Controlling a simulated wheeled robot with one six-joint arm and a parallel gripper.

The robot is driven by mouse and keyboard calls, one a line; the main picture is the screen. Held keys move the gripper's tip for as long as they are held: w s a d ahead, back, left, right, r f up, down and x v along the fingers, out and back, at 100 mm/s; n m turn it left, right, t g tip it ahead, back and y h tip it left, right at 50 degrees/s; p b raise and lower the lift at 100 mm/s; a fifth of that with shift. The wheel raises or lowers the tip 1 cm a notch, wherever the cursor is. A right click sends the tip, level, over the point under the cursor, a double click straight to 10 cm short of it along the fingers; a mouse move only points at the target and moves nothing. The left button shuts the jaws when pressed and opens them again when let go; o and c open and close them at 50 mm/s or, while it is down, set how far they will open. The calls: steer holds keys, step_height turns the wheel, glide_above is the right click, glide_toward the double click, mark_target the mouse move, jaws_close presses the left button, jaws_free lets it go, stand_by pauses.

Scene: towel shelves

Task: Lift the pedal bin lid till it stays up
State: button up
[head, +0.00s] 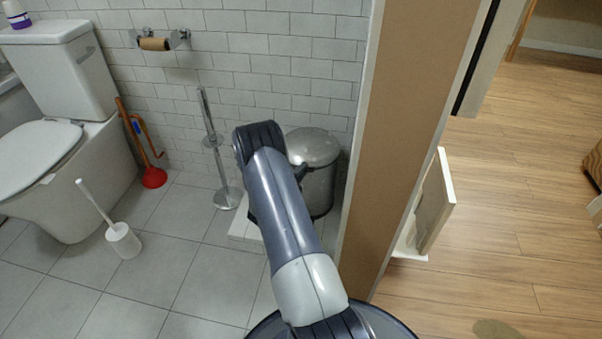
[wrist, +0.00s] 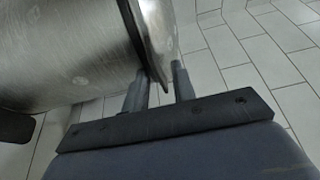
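The pedal bin (head: 318,188) is a metal cylinder by the tiled wall, partly hidden behind my arm in the head view. Its domed metal lid (head: 314,145) looks down on the body. In the wrist view the bin body (wrist: 65,50) lies sideways at upper left, and the lid (wrist: 158,35) shows edge-on beside a dark band. My gripper (wrist: 160,90) is open, with two fingers apart. The lid's rim reaches down between the fingers; whether either touches it I cannot tell. The fingers are hidden behind my arm in the head view.
A door frame (head: 405,130) stands close right of the bin. A metal stand (head: 212,140) is to its left, and a white flat object (head: 241,228) lies on the floor. A toilet (head: 60,140), plunger (head: 153,177) and toilet brush (head: 122,239) are further left. Front floor tiles are clear.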

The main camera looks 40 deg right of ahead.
jaws_close()
stand_by(0.3)
